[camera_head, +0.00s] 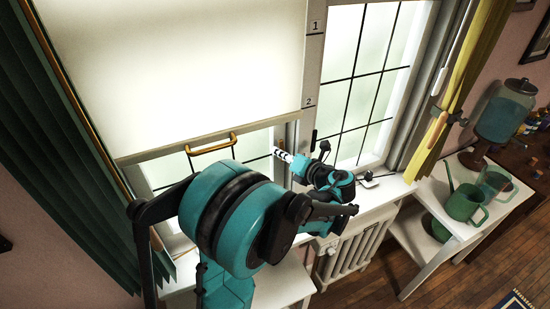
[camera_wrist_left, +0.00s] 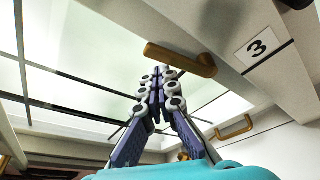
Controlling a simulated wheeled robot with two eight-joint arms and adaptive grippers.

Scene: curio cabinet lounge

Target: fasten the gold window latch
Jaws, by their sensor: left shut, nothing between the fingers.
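A gold latch bar (camera_wrist_left: 178,60) shows in the left wrist view, on the pale window frame beside a label reading 3. It lies roughly crosswise there, with its thicker round end at the right, on the frame. My left gripper (camera_wrist_left: 163,72) is shut and empty, its fingertips just below the bar's middle; I cannot tell whether they touch it. In the head view my left gripper (camera_head: 280,154) is at the window frame, left of the centre post. The latch is not clearly visible there. My right gripper is in neither view.
A blind (camera_head: 180,70) with a gold pull handle (camera_head: 210,148) covers most of the left window. A radiator (camera_head: 347,254) stands below the sill. A white side table (camera_head: 455,232) with a green watering can (camera_head: 466,204) stands at right.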

